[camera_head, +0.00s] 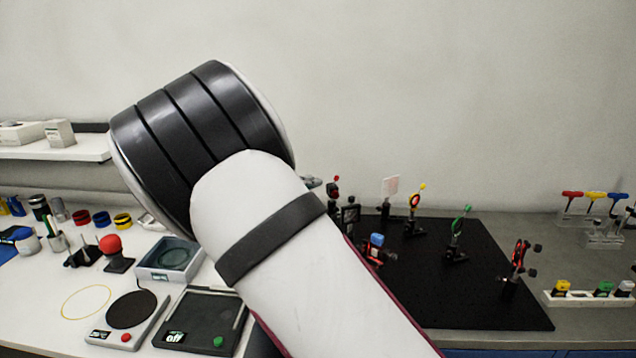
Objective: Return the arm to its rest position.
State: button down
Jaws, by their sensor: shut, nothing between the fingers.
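My arm fills the middle of the head view. A white link (310,270) rises from the bottom edge toward the upper left and ends in a dark banded joint (200,125). My gripper does not show; the rest of the arm beyond the joint is hidden or out of the picture. The arm hides part of the bench behind it.
A black optics board (470,295) with several mounted optics is right of my arm. On the left are a red-knobbed device (113,252), a grey tray (170,258), a round-plated device (130,312), a dark device (200,320) and a shelf (60,150). Coloured-handled tools (595,197) stand far right.

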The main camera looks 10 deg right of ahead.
jog(key=shift+s+a+r, duration=0.2)
jog(key=shift+s+a, duration=0.15)
jog(key=shift+s, duration=0.05)
jog(key=s+d+r+m+g+y, duration=0.15)
jog(key=s+d+m+g, duration=0.25)
jog(key=s+d+m, duration=0.5)
jog(key=s+d+r+m+g+y, duration=0.15)
jog(key=s+d+m+g, duration=0.25)
jog(key=s+m, duration=0.7)
jog(key=s+a+r+m+y, duration=0.1)
jog(key=s+a+m+y, duration=0.1)
jog(key=s+m, duration=0.6)
jog(key=s+a+r+m+y, duration=0.1)
jog(key=s+a+m+y, duration=0.2)
jog(key=s+m, duration=0.5)
jog(key=s+a+r+m+t+y, duration=0.1)
jog(key=s+a+r+m+y, duration=0.1)
jog(key=s+m, duration=0.6)
jog(key=shift+s+a, duration=0.25)
jog(key=shift+a, duration=0.55)
